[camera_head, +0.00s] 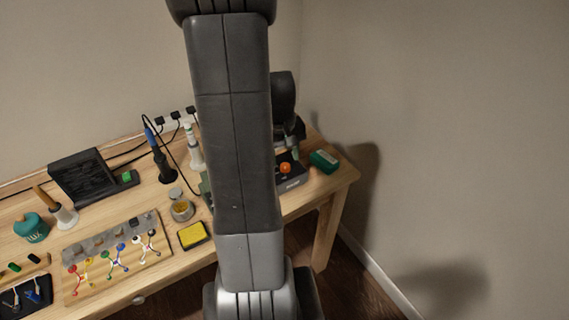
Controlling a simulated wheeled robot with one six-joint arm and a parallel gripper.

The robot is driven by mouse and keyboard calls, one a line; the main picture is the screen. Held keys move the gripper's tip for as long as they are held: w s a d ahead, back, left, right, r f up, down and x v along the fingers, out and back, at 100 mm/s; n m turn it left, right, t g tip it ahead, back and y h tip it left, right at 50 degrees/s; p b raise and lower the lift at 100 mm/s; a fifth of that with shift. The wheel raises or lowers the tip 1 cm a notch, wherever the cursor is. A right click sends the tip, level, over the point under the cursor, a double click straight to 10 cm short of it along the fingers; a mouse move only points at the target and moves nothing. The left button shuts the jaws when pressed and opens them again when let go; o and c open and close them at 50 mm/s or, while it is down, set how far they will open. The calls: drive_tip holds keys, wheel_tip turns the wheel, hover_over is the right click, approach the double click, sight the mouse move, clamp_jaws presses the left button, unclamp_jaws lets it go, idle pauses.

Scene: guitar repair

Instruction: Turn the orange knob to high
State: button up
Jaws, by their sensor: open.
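The orange knob (285,168) sits on top of a dark box (292,181) near the right end of the wooden workbench. My arm runs down the middle of the view and hides part of the bench just left of the box. My gripper (294,138) shows only partly, past the right edge of my arm, above and close to the knob. The gap between its fingers is hard to make out, but it looks open and holds nothing that I can see. Whether it touches the knob cannot be told.
A green box (324,161) lies right of the knob box. Left of my arm are a soldering iron in its stand (163,160), a jar (180,206), a yellow sponge tray (193,235) and a wooden board with coloured leads (117,262). A wall closes off the right.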

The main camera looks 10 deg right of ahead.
sight(285, 165)
drive_tip(key=f, duration=0.1)
drive_tip(key=w+f, duration=0.1)
drive_tip(key=shift+d+f, duration=0.15)
drive_tip(key=shift+f, duration=0.15)
drive_tip(key=shift+s+f, duration=0.1)
drive_tip(key=shift+f, duration=0.4)
drive_tip(key=c, duration=1)
